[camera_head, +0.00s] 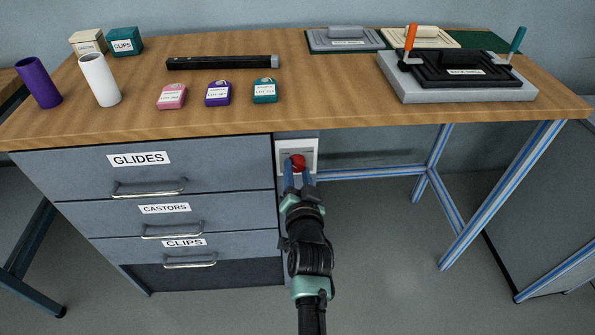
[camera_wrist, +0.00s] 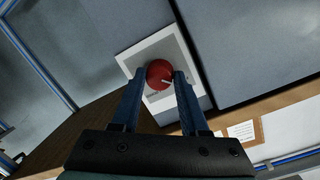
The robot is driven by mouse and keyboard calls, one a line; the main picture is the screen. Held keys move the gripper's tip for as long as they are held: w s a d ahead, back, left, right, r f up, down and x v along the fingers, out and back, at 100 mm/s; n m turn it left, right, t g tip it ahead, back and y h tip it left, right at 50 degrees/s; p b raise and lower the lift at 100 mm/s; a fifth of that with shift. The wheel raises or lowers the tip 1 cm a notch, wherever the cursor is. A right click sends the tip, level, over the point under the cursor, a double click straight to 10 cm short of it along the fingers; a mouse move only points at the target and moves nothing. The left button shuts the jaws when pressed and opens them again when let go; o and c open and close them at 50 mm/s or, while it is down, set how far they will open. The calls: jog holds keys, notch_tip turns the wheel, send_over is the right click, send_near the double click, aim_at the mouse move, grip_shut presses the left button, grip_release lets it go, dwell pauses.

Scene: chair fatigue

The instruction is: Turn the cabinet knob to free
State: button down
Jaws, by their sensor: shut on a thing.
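The cabinet knob (camera_head: 298,161) is a round red knob on a pale plate (camera_head: 311,148) to the right of the drawers, under the worktop. My gripper (camera_head: 298,178) reaches up to it from below, its blue fingers shut on the knob. In the wrist view the red knob (camera_wrist: 159,74) sits between the two fingertips (camera_wrist: 159,80). A short white pointer mark shows on its face. The plate's markings are too small to read. The cabinet (camera_head: 200,217) has drawers labelled GLIDES, CASTORS and CLIPS, all of which look closed.
The wooden worktop (camera_head: 330,100) overhangs just above the knob. On it are a purple cylinder (camera_head: 38,83), a white cylinder (camera_head: 100,80), a black bar (camera_head: 222,62), small labelled blocks, and a clamped black fixture (camera_head: 455,70). Blue table legs (camera_head: 500,195) stand at right. Floor below is open.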

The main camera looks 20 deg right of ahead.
jog(key=shift+c, duration=2.1)
grip_release()
jog(key=shift+s, duration=0.1)
jog(key=p+v, duration=0.4)
jog(key=v, duration=0.8)
jog(key=shift+s, duration=0.4)
jog(key=shift+a+r, duration=0.1)
jog(key=shift+a, duration=0.05)
